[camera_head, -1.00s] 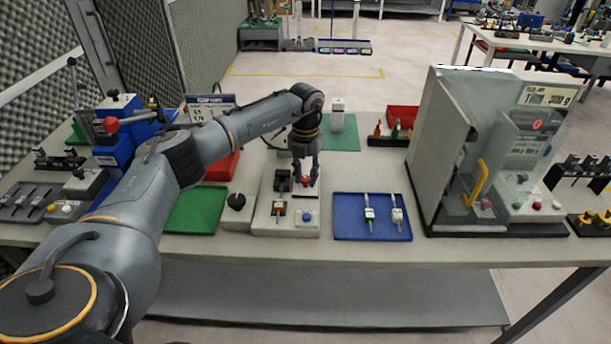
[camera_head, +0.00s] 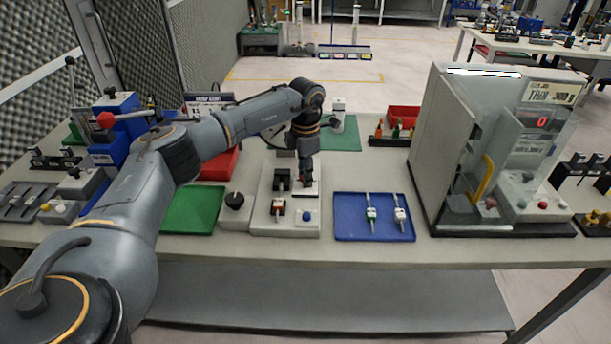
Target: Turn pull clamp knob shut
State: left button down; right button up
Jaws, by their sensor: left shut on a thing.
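The clamp fixture is a light grey block (camera_head: 285,225) on the table, with dark clamp parts (camera_head: 282,180) at its back left, an orange-and-white piece (camera_head: 278,208) and a blue button (camera_head: 307,215). My left gripper (camera_head: 305,178) points down over the back right of this block. It is shut on the small red knob there, which the fingers now almost wholly hide. A larger black knob (camera_head: 235,200) sits on a grey box just left of the block, apart from the gripper. My right gripper is not in view.
A blue tray (camera_head: 350,228) with two small parts lies right of the block, and a green tray (camera_head: 190,215) lies left. A grey machine (camera_head: 435,150) with a clear guard stands further right. Red bins (camera_head: 403,115) are behind.

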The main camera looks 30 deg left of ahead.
pick_arm(q)
jog(key=m+b, duration=0.1)
jog(key=m, duration=0.4)
jog(key=shift+m, duration=0.4)
jog(key=shift+r, duration=0.1)
dwell(0.3)
jog(key=c, duration=1.1)
grip_release()
jog(key=shift+o, duration=0.2)
notch_tip(320, 180, up, 12)
